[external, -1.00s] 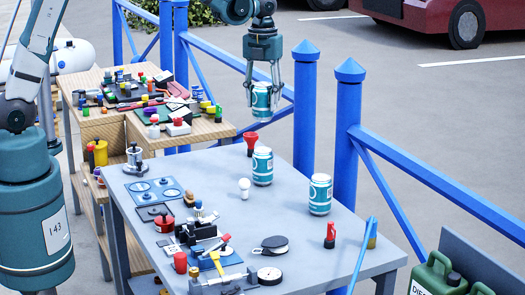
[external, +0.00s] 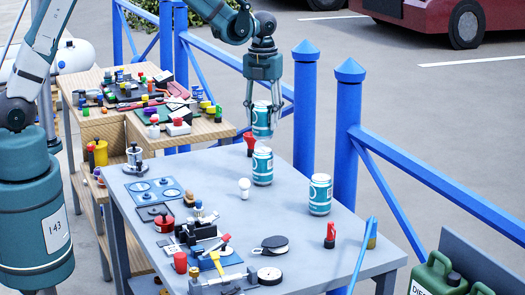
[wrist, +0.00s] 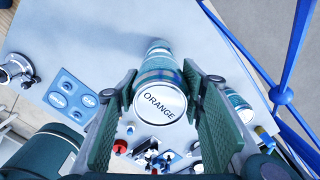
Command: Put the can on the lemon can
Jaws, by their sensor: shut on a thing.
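My gripper (external: 262,108) is shut on a teal and silver can (external: 261,122) and holds it upright in the air. In the wrist view the held can's lid (wrist: 160,104) reads ORANGE, between the two fingers. A similar middle can (external: 262,168) stands on the grey table, directly below the held can in the external view, with a small gap between them in the picture. Another can (external: 320,196) stands upright farther right. One standing can (wrist: 240,106) shows right of the fingers in the wrist view. I cannot read which standing can is lemon.
A red funnel (external: 250,142) stands behind the middle can, and a white bulb (external: 244,186) in front of it. A blue railing (external: 347,130) runs along the far side.

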